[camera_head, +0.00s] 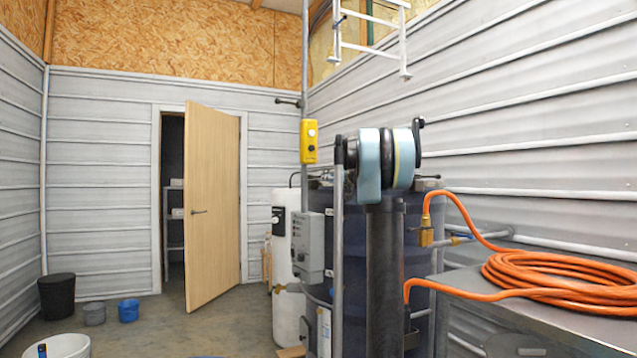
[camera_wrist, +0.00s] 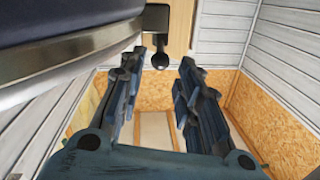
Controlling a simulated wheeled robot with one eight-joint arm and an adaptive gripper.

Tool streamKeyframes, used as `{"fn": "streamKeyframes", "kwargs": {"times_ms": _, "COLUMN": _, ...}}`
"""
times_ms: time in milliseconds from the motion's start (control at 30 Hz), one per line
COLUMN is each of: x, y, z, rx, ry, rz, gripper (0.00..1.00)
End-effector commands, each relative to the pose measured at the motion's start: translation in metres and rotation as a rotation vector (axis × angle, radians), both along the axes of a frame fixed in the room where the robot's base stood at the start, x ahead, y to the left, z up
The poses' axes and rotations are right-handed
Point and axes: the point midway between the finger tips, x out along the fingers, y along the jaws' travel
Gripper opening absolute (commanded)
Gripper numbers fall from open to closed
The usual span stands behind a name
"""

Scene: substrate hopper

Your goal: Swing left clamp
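In the wrist view, my gripper (camera_wrist: 161,75) is open, with a clear gap between its two dark fingers. A black clamp handle with a round knob (camera_wrist: 160,58) hangs from a dark block at the hopper's rim. The knob appears between the fingertips; I see no contact and cannot tell its depth. The hopper's dark blue body and metal rim (camera_wrist: 75,66) fill the upper left. In the head view the dark blue hopper (camera_head: 416,225) stands behind my arm, which hides much of it. My gripper cannot be made out there.
A grey control box (camera_head: 308,245) and a yellow switch box (camera_head: 309,141) are left of the hopper. A metal table (camera_head: 540,325) with a coiled orange hose (camera_head: 555,272) stands at right. A wooden door (camera_head: 212,205) is ajar. Buckets stand at left; the floor before the door is clear.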

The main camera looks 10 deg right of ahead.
Motion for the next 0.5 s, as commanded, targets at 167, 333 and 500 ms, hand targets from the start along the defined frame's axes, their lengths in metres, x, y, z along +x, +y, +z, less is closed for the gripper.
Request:
{"fn": "streamKeyframes", "kwargs": {"times_ms": 167, "x": 0.029, "y": 0.013, "z": 0.0, "rx": 0.0, "ry": 0.0, "rz": 0.002, "gripper": 0.31}}
{"fn": "streamKeyframes", "kwargs": {"times_ms": 333, "x": 0.053, "y": 0.024, "z": 0.0, "rx": 0.0, "ry": 0.001, "rz": 0.002, "gripper": 0.31}}
{"fn": "streamKeyframes", "kwargs": {"times_ms": 500, "x": 0.07, "y": 0.031, "z": 0.0, "rx": 0.0, "ry": 0.0, "rz": 0.001, "gripper": 0.31}}
